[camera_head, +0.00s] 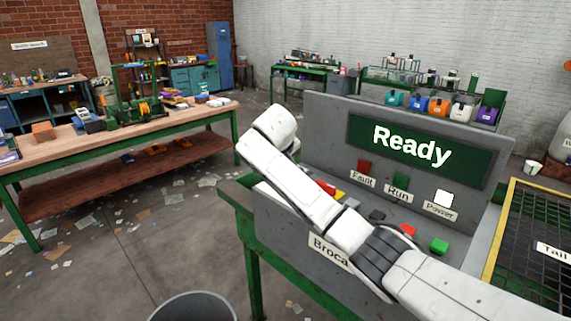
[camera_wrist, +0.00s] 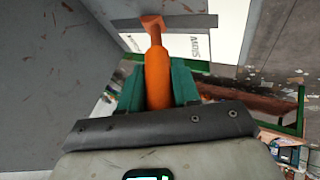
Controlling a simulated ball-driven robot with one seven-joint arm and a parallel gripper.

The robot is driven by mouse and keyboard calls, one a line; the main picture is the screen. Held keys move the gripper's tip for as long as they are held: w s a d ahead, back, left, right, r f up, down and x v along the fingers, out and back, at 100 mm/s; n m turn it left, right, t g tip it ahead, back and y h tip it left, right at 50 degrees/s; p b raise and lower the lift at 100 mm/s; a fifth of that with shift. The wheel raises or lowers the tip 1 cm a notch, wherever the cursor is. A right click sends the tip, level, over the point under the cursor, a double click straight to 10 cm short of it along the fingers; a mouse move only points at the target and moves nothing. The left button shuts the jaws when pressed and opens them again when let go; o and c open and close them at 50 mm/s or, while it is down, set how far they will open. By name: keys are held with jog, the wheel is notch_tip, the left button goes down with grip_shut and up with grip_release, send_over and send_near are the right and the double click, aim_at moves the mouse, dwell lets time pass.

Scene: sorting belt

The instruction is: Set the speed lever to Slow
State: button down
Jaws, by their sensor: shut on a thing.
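The speed lever (camera_wrist: 157,78) shows in the wrist view as an orange handle with a wider far end. My gripper (camera_wrist: 158,84) has its green jaws on both sides of the handle and is shut on it. A white label (camera_wrist: 196,48), turned in the picture, appears to read Slow and lies just right of the lever's far end. A second, partly cut-off pale label is at the upper left. In the head view my arm hides the lever and the gripper.
In the head view a grey control panel (camera_head: 321,130) has a screen (camera_head: 410,148) reading Ready. Fault, Run and Power lamps sit below it. Red, dark and green buttons (camera_head: 439,246) lie beside my arm. A yellow-framed grid (camera_head: 540,215) stands at right. A workbench (camera_head: 60,160) stands left across open floor.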

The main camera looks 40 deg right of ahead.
dwell(0.3)
jog(key=c, duration=0.9)
grip_release()
jog(key=shift+a, duration=0.1)
jog(key=b+v, duration=0.1)
jog(key=v, duration=0.9)
jog(key=shift+s+a+r+b, duration=0.2)
jog(key=shift+r+b, duration=0.1)
jog(key=shift+b, duration=0.1)
